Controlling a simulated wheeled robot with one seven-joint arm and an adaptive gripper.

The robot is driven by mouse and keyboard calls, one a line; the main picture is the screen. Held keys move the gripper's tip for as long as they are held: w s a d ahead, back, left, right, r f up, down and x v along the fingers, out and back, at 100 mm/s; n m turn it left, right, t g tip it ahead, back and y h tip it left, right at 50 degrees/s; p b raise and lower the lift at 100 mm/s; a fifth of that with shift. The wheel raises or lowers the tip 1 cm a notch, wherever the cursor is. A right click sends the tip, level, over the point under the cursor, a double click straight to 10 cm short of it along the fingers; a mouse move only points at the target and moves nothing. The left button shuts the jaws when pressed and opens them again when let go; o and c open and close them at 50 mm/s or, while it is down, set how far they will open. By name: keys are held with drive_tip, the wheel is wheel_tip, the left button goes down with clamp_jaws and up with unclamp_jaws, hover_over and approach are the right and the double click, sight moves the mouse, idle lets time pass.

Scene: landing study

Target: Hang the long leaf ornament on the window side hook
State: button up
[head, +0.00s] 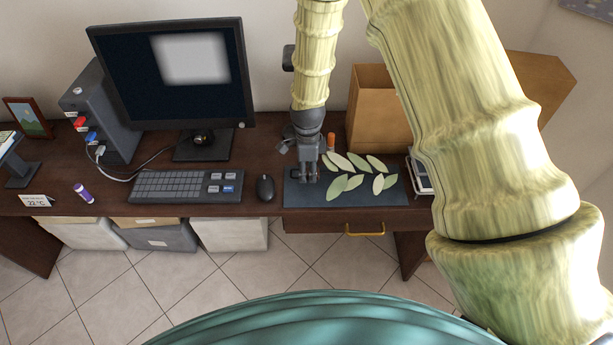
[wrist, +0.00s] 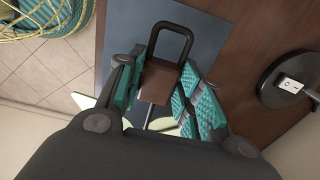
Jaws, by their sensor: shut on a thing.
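The long leaf ornament (head: 352,183) has several pale green leaves in two rows and lies over a dark blue-grey mat (head: 300,197) on the desk. My gripper (head: 308,178) is at the left end of the leaves, pointing down. In the wrist view, my gripper (wrist: 161,84) has its teal pads shut on a brown block (wrist: 160,79) with a dark loop (wrist: 174,36) at its far end. A thin stem runs from the block towards pale leaf parts (wrist: 162,124), mostly hidden by my gripper. I cannot tell whether the leaves touch the mat. No hook is visible.
A mouse (head: 265,187), keyboard (head: 187,187) and monitor (head: 172,85) stand to the left. A brown box (head: 377,110) stands behind the mat, an orange item (head: 331,141) beside it. A round black base with a white switch (wrist: 290,83) shows in the wrist view.

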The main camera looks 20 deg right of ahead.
sight(307, 185)
drive_tip(key=shift+f+p, duration=0.75)
drive_tip(key=shift+f, duration=1.3)
drive_tip(key=shift+f, duration=0.15)
drive_tip(key=o, duration=1.1)
drive_tip(key=shift+f, duration=0.1)
drive_tip(key=r+b, duration=0.2)
drive_tip(key=r, duration=0.3)
drive_tip(key=shift+s+d+b, duration=0.2)
drive_tip(key=shift+s+b, duration=0.05)
drive_tip(key=shift+b, duration=0.15)
drive_tip(key=shift+s+r+b, duration=0.1)
drive_tip(key=shift+r+b, duration=0.35)
drive_tip(key=shift+r, duration=2.55)
